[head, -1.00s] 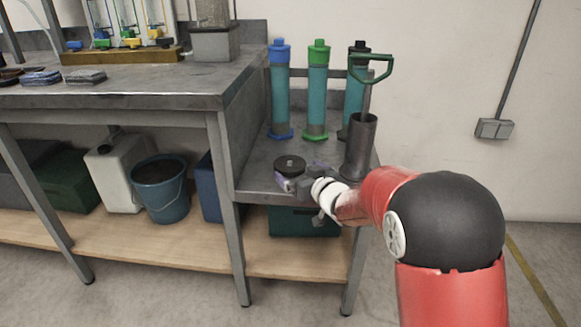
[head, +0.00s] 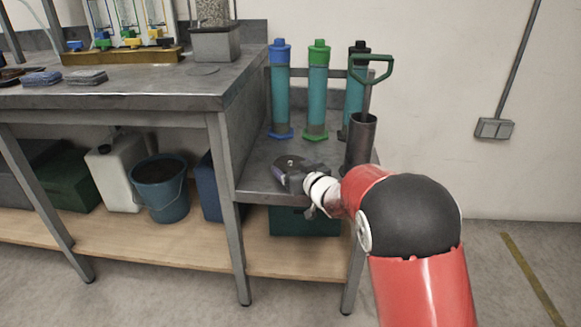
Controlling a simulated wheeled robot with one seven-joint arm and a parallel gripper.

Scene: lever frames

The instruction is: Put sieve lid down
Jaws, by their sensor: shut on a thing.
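The sieve lid (head: 286,161), a dark round disc with a small pale knob on top, is over the lower grey side shelf, near its front. My gripper (head: 285,178) reaches in from the right and is shut on the lid at its front side. The gripper hides part of the lid. I cannot tell whether the lid's underside touches the shelf (head: 258,148).
Blue-capped (head: 280,90), green-capped (head: 317,90) and black-capped (head: 354,95) cylinders stand behind on the shelf. A dark tube (head: 360,140) with a green-handled tool (head: 371,68) stands to the right. The higher bench (head: 150,88) edges the left side.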

